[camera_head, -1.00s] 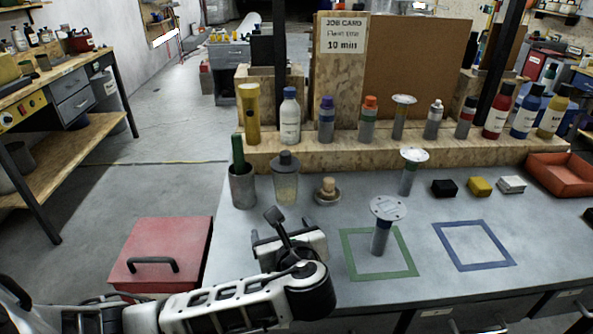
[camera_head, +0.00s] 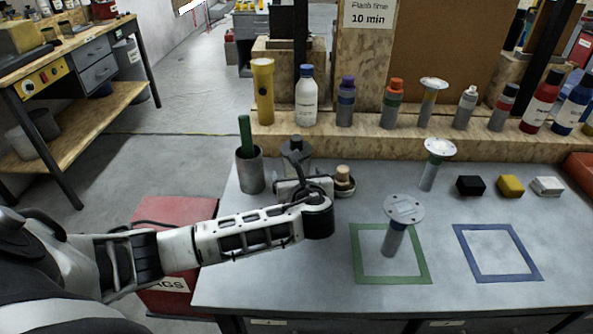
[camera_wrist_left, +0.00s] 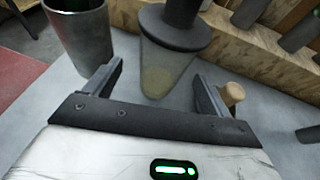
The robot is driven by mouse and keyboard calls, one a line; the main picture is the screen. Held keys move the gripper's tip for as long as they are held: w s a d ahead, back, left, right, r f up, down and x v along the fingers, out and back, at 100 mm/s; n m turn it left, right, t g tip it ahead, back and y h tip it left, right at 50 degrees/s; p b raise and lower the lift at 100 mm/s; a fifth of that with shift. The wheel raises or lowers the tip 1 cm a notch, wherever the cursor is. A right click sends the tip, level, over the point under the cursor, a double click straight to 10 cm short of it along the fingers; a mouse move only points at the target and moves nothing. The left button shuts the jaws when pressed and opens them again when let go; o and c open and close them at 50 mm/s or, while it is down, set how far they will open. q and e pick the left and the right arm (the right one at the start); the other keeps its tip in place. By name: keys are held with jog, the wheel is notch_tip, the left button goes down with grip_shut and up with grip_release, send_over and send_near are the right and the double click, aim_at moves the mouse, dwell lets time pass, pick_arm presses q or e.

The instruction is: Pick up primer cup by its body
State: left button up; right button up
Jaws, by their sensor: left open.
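The primer cup (camera_head: 297,148) looks like a translucent tapered cup with a dark grey lid, standing at the back left of the grey bench. In the left wrist view the cup (camera_wrist_left: 163,72) is straight ahead, with pale contents low inside. My left gripper (camera_wrist_left: 157,80) is open and empty; its fingers point at the cup, one towards each side of its lower body. In the head view my left gripper (camera_head: 300,185) is just in front of the cup and hides its lower part. Whether the fingers touch it I cannot tell. My right gripper is out of view.
A metal can (camera_head: 250,172) with a green stick stands close left of the cup. A small wood-topped pot (camera_head: 343,182) stands close right. A wooden ledge (camera_head: 400,138) with bottles runs behind. Disc-topped stand (camera_head: 396,238) stands on the green-outlined square.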

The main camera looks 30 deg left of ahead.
pick_arm(q)
jog(key=x, duration=0.5)
jog(key=shift+w+d, duration=0.1)
jog(key=shift+d, duration=0.05)
jog(key=shift+r, duration=0.1)
jog(key=c, duration=1)
